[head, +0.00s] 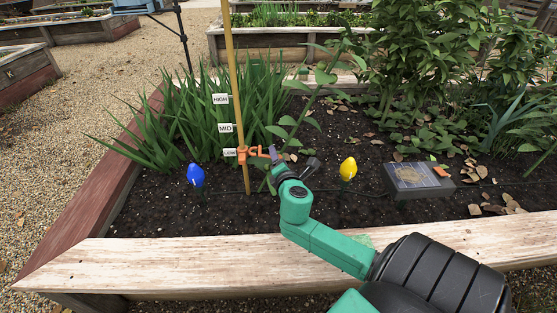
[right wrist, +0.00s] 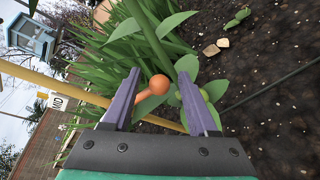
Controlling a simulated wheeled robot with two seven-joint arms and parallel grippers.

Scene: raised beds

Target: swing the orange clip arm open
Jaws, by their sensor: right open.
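The orange clip (head: 242,154) sits on the wooden stake (head: 232,80) beside the LOW label (head: 229,152). Its short arm points right, toward my right gripper (head: 272,154). The stake (right wrist: 60,88) runs behind the fingers there. My left gripper is not in view.
A green plant stem (right wrist: 150,32) with leaves passes close behind the right fingers. A blue bulb (head: 195,174), a yellow bulb (head: 348,168) and a solar panel box (head: 418,178) stand in the soil. The bed's pale front board (head: 150,262) runs under my right arm.

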